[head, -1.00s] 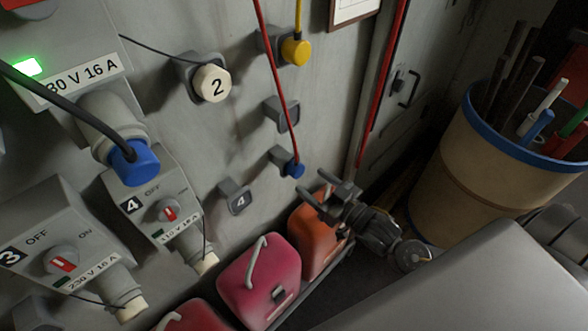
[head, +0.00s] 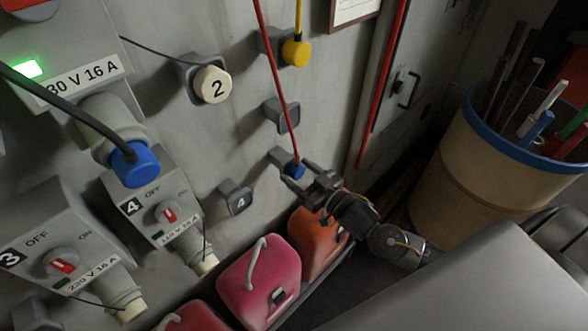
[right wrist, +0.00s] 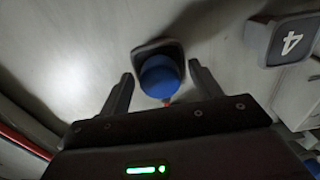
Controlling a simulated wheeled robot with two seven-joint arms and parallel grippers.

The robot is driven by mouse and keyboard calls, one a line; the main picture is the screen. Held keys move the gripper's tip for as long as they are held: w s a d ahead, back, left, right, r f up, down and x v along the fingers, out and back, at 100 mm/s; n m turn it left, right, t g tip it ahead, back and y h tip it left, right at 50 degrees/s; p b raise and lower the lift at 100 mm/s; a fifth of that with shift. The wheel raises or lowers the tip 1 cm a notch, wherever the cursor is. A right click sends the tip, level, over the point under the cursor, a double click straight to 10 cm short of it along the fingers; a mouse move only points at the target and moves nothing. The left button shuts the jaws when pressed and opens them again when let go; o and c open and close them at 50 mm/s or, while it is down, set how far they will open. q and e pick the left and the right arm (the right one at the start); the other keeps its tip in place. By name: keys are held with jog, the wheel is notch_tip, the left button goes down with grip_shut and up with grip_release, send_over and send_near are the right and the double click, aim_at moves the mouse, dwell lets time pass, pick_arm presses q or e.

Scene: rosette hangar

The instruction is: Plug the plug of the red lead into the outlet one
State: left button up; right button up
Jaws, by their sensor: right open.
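The red lead (head: 276,92) hangs from the top of the head view to a blue plug (head: 294,170), which sits at a grey wall holder (head: 279,158). My right gripper (head: 299,174) is open at this plug. In the right wrist view the blue plug (right wrist: 161,77) lies between the two spread fingers, with a gap on each side. No readable number one shows. A socket at upper left, under a "30 V 16 A" label (head: 82,76) cut at its left, holds another blue plug (head: 135,165) on a black lead. My left gripper is not in view.
Switch boxes 3 (head: 40,230) and 4 (head: 150,205) are at left. A holder marked 4 (head: 236,198) is beside the plug; a yellow plug (head: 295,52) is above. Pink (head: 258,285) and orange (head: 312,240) canisters stand below. A barrel (head: 440,170) stands right.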

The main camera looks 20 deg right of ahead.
aim_at(300, 174)
jog(key=shift+p, duration=0.4)
dwell(0.8)
jog(key=c, duration=1.3)
jog(key=shift+v, duration=3.05)
